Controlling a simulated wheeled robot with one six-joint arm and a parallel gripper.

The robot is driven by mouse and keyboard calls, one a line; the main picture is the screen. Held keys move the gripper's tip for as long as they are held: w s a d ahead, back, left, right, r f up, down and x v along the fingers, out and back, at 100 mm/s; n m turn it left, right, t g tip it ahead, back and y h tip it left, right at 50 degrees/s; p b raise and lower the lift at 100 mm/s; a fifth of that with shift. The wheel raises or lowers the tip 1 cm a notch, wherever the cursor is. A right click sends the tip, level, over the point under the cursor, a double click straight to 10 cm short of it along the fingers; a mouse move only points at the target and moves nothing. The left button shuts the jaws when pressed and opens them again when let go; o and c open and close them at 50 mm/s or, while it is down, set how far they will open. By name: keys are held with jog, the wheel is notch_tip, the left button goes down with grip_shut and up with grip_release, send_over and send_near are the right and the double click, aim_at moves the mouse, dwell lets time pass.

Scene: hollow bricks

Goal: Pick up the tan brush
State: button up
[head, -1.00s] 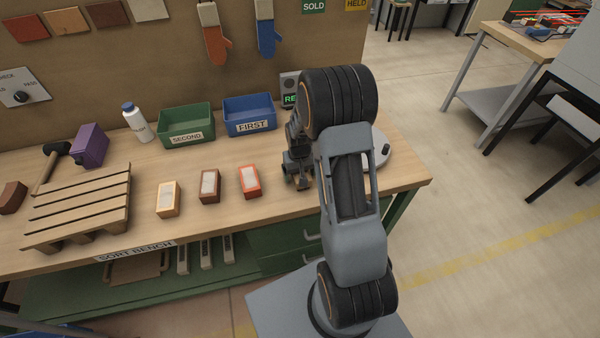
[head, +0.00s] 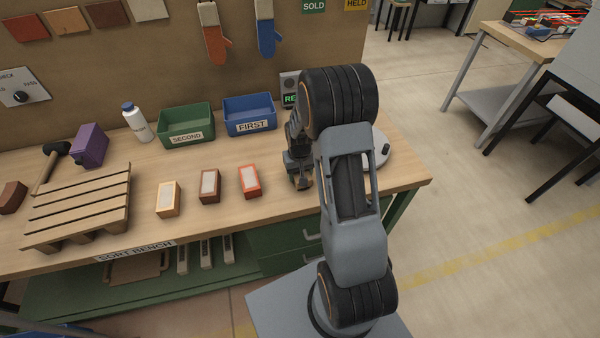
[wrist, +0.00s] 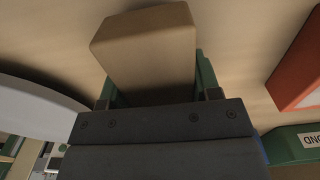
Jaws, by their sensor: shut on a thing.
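The tan brush (wrist: 150,50) shows in the wrist view as a plain tan block between the green fingers of my gripper (wrist: 155,90). My gripper is shut on it. No bristles show from this side. In the head view my gripper (head: 301,182) is low over the right part of the bench, right of the red-orange brick, and the brush is mostly hidden there by the gripper and arm. I cannot tell whether the brush still touches the bench top.
On the bench (head: 230,220), a red-orange brick (head: 249,181), a brown brick (head: 210,186) and a yellowish brick (head: 168,199) stand left of my gripper. A blue bin (head: 249,117) and a green bin (head: 186,126) stand behind. A white disc (head: 379,150) lies right of my arm.

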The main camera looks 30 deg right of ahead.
jog(key=shift+r, duration=0.6)
jog(key=s+a+r+b, duration=0.3)
jog(key=s+a+r, duration=0.5)
jog(key=a+r, duration=0.3)
jog(key=shift+s+r, duration=0.35)
